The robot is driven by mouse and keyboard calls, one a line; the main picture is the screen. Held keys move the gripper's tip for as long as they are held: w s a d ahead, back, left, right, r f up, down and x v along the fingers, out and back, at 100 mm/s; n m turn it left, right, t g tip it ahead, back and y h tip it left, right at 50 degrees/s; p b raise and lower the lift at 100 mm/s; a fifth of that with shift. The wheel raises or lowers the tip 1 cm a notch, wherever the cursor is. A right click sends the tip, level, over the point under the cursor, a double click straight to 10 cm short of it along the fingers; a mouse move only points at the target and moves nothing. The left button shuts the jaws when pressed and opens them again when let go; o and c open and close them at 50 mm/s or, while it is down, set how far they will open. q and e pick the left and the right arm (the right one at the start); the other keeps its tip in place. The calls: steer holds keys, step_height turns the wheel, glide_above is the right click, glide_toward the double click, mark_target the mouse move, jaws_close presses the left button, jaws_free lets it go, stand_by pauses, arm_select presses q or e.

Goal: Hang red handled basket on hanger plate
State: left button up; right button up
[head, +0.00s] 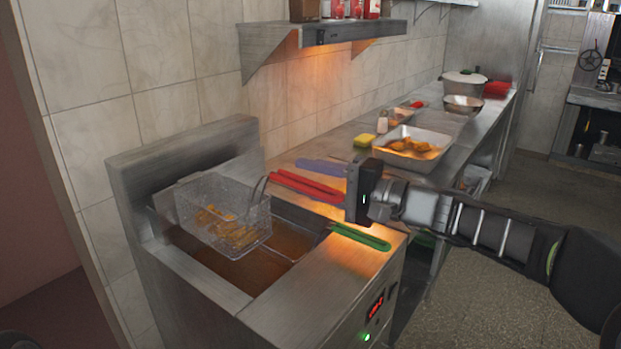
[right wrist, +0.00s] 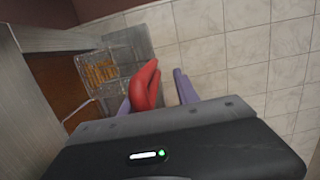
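The wire basket (head: 222,222) holds golden food and sits above the brown oil, against the fryer's back. It also shows in the right wrist view (right wrist: 97,72). Its red handle (head: 300,187) reaches right towards my right gripper (head: 330,185). In the right wrist view the red handle (right wrist: 145,84) lies between my two purple fingers, close to the left one, with a clear gap to the right one. My right gripper is open. The metal hanger plate (head: 238,165) stands behind the basket; I cannot tell whether the basket is hooked on it. My left gripper is out of view.
A green handle (head: 361,237) lies over the fryer's front right edge. A tray of fried food (head: 415,140), a yellow sponge (head: 364,140) and a pot (head: 463,84) stand on the counter behind. A metal shelf (head: 330,35) hangs above.

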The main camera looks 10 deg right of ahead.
steer(key=shift+f, duration=0.15)
steer(key=shift+s+d, duration=0.3)
steer(key=shift+d, duration=0.15)
steer(key=b+v, duration=0.1)
steer(key=v, duration=0.5)
steer(key=shift+s+d, duration=0.25)
steer(key=shift+s, duration=0.05)
